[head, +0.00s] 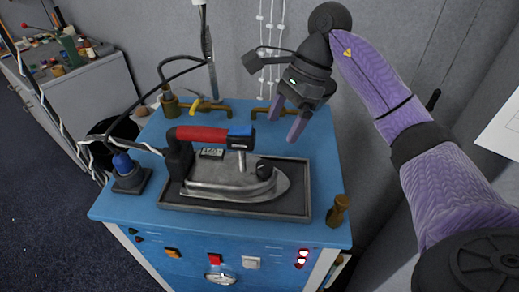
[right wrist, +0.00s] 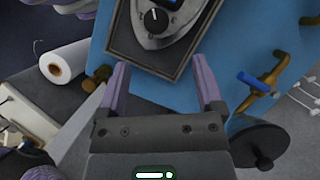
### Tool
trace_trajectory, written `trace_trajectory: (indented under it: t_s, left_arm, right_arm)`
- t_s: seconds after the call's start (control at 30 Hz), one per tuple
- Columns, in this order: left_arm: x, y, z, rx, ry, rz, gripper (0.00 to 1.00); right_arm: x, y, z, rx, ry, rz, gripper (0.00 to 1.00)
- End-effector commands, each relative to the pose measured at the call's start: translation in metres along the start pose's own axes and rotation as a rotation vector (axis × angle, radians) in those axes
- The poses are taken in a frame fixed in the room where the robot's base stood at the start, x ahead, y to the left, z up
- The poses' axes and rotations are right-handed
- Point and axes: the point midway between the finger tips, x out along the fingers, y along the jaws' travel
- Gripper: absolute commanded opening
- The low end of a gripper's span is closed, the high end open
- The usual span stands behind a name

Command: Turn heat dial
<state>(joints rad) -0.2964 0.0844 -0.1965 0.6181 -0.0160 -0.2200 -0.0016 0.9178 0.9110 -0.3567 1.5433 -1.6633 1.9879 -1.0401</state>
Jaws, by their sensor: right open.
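A steam iron (head: 235,184) with a red and blue handle lies in a dark tray (head: 300,208) on a blue cabinet top. A black heat dial (head: 265,170) sits on the iron's upper side near its nose. In the right wrist view the dial (right wrist: 155,19) shows a white mark, with the iron body (right wrist: 150,40) around it. My right gripper (head: 286,118) is open and empty, above the back of the cabinet and apart from the dial. In the right wrist view the dial lies beyond the open fingers (right wrist: 162,66). My left gripper is not in view.
Brass valves with yellow (head: 197,104) and blue (right wrist: 256,84) handles stand along the back edge. A blue-capped fitting (head: 122,163) is at left, a brass fitting (head: 338,211) at front right. The front panel has buttons and a round dial (head: 219,277). Cables hang at left.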

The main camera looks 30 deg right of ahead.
Motion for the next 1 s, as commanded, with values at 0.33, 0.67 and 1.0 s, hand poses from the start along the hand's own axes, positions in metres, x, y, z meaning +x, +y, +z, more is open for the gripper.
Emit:
trace_trajectory:
  t_s: [0.33,0.67,1.0]
  left_arm:
    - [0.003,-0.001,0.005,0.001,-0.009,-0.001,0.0]
    - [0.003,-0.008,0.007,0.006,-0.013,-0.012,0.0]
    - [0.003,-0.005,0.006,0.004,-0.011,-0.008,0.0]
  right_arm:
    - [0.077,0.001,0.001,0.0,-0.004,0.004,0.85]
    - [0.092,0.0,0.001,-0.001,-0.002,-0.001,0.85]
    - [0.092,0.0,0.001,-0.001,-0.003,0.0,0.26]
